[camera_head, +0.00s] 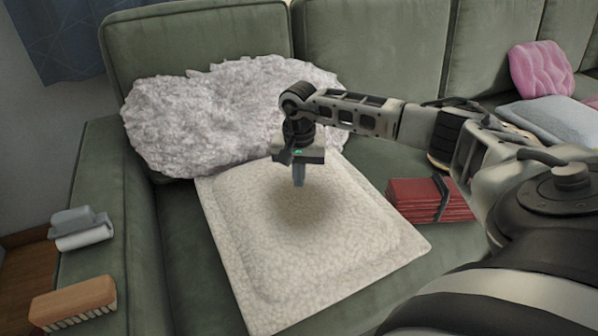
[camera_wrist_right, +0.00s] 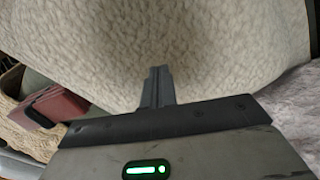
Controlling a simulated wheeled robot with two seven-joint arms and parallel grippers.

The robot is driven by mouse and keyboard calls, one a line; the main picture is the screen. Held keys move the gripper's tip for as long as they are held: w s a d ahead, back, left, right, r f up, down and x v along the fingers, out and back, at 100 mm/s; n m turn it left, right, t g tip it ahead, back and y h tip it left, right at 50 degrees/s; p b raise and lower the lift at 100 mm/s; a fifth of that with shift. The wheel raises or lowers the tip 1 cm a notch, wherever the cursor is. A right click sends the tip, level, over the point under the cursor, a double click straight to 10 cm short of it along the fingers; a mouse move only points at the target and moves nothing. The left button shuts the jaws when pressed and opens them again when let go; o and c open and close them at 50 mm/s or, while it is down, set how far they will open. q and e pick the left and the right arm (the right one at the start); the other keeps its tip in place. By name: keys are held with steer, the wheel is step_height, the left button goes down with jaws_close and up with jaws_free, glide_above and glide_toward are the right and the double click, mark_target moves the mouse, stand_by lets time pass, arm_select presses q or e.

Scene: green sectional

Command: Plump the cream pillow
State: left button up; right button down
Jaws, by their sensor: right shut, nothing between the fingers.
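The cream pillow (camera_head: 335,262) lies flat on the green seat cushion in the head view, square with a raised middle and a flat border. A soft dark shadow falls on its upper middle. My right gripper (camera_head: 298,183) points down over that part of the pillow. It is shut and empty. In the right wrist view the shut fingers (camera_wrist_right: 158,72) are in front of the textured cream pillow (camera_wrist_right: 225,50), which fills most of the view. I cannot tell whether the fingertips touch the fabric. My left gripper is not in view.
A shaggy grey-white fluffy pillow (camera_head: 190,115) leans on the backrest behind the cream pillow. Red folded items (camera_head: 425,200) lie to its right. A brush (camera_head: 75,302) and a grey-white roll (camera_head: 80,228) sit on the left armrest. Pink (camera_head: 540,68) and pale blue (camera_head: 555,118) cushions are far right.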

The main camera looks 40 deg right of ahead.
stand_by(0.3)
steer(key=shift+r+p, duration=0.45)
step_height(320, 180, up, 6)
steer(key=p, duration=0.4)
stand_by(0.3)
stand_by(0.3)
